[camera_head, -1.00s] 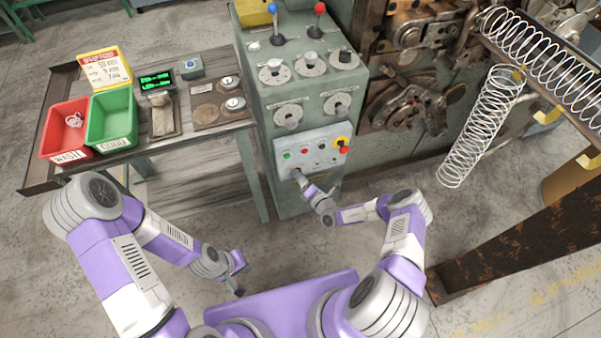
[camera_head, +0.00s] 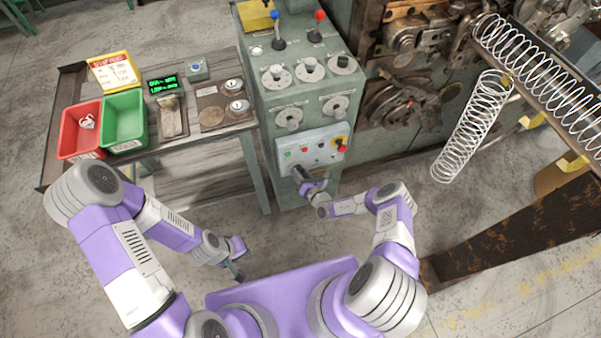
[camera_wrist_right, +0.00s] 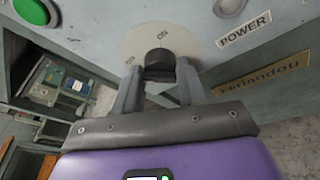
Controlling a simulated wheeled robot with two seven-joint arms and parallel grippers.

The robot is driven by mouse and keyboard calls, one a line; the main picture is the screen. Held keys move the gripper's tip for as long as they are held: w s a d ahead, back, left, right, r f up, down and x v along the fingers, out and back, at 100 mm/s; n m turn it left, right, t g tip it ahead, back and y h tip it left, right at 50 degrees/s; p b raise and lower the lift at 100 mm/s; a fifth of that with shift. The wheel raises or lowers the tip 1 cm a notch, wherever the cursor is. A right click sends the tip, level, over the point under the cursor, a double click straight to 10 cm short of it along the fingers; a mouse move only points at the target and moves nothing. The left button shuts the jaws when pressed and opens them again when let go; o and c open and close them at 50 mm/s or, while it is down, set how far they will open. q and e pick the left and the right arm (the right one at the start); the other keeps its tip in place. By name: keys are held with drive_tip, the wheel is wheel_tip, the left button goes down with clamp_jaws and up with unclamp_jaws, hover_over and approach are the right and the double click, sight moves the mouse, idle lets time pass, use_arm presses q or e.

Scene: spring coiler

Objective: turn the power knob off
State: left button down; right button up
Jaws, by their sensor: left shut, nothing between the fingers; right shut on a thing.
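The power knob (camera_wrist_right: 160,60) is a dark round knob on a pale dial plate (camera_wrist_right: 147,38) with small lettering, beside a POWER label (camera_wrist_right: 244,33) in the right wrist view. My right gripper (camera_wrist_right: 159,77) is shut on the knob, one finger on each side. In the head view my right gripper (camera_head: 301,177) is at the lower left of the control panel (camera_head: 325,157) and hides the knob. The dial lettering is too small to read surely, so the knob's setting is unclear. My left gripper (camera_head: 238,272) is shut and empty, low over the floor, away from the machine.
The grey cabinet (camera_head: 262,115) carries several dials and two levers, blue (camera_head: 277,30) and red (camera_head: 318,27). A green button (camera_wrist_right: 33,12) is near the knob. A red bin (camera_head: 68,140) and green bin (camera_head: 124,120) stand on the left bench. Springs (camera_head: 470,130) hang right.

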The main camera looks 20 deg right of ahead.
drive_tip(key=shift+d, duration=0.1)
drive_tip(key=o, duration=1)
drive_tip(key=shift+s, duration=0.1)
drive_tip(key=p+v, duration=0.1)
drive_tip(key=v, duration=0.6)
drive_tip(key=shift+s+p, duration=0.15)
drive_tip(key=shift+p, duration=0.25)
drive_tip(key=shift+r, duration=0.1)
